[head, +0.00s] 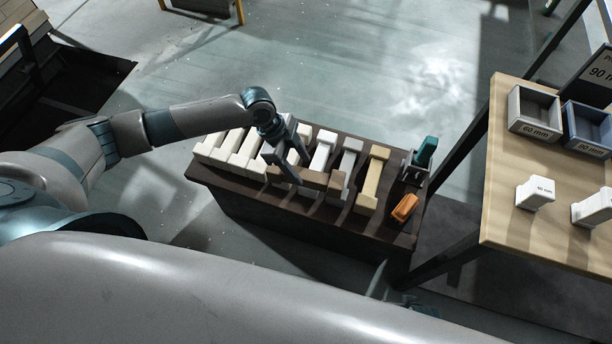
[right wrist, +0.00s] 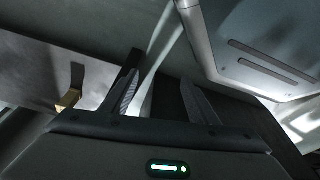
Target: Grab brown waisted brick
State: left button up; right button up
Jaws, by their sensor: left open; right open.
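The brown waisted brick (head: 314,180) lies crosswise over the front part of the kiln car's row in the head view, thick at its ends and narrower in the middle. My left gripper (head: 290,166) is open and comes down at the left part of this brick. One finger covers a bit of the brick; I cannot tell whether the brick is between the fingers or touched. My right gripper (right wrist: 160,100) is open in the right wrist view, with nothing visible between its fingers.
White bricks (head: 323,150), a grey one (head: 347,160) and a tan one (head: 372,180) stand in a row on the dark car (head: 230,190). An orange block (head: 404,208) and a teal-handled item (head: 426,150) are at its right. A wooden table (head: 505,190) with bins stands further right.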

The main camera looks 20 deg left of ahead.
aim_at(305, 173)
dwell(0.3)
pick_arm(q)
jog(key=shift+x, duration=2.6)
jog(key=shift+s+d, duration=0.1)
jog(key=shift+s, duration=0.1)
jog(key=shift+r, duration=0.1)
grip_shut()
